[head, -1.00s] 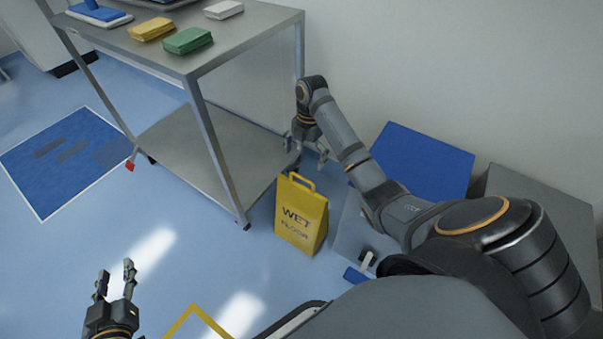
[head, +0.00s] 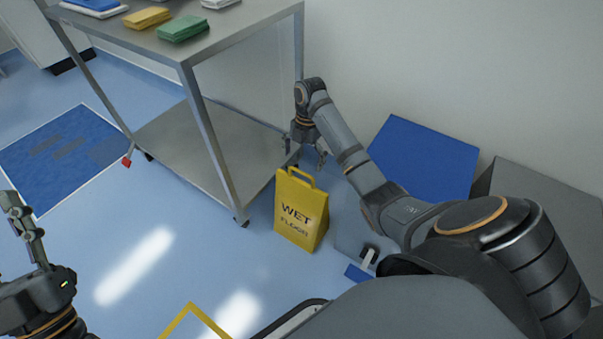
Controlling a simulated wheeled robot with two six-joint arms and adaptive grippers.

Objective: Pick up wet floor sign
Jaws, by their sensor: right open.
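The yellow wet floor sign (head: 301,215) stands upright on the blue floor, with a handle loop at its top and dark "WET FLOOR" lettering. My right gripper (head: 304,156) is open and empty, pointing down above and just behind the sign's handle. It appears apart from the handle, though the exact gap in depth is hard to judge. My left gripper (head: 22,228) is at the left edge, far from the sign, with its fingers pointing up. Its two fingers look apart with nothing between them.
A metal cart (head: 190,150) stands left of the sign, with a yellow cloth stack (head: 148,17) and a green cloth stack (head: 183,28) on top. A blue panel (head: 425,155) leans by the wall at right. Open floor lies left of the sign.

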